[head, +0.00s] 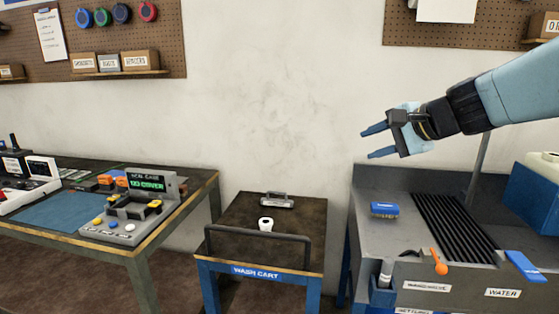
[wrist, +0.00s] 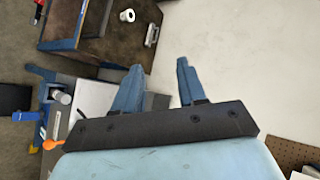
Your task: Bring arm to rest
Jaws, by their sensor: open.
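My gripper (head: 372,142) is at the right in the head view, raised in the air above the grey wash bench and pointing left. Its two blue fingers stand apart with nothing between them. In the wrist view the open fingers (wrist: 158,85) also show empty, with the pale wall and part of the cart beyond them. My light blue arm comes in from the right edge of the head view. The gripper touches nothing.
The wash bench (head: 375,243) has a blue block (head: 384,209), a black ribbed rack (head: 455,228) and an orange-knobbed lever (head: 438,262). The wash cart (head: 232,212) holds a white cylinder (head: 266,224) and a grey metal piece (head: 277,201). A workbench with a control panel (head: 128,211) stands left.

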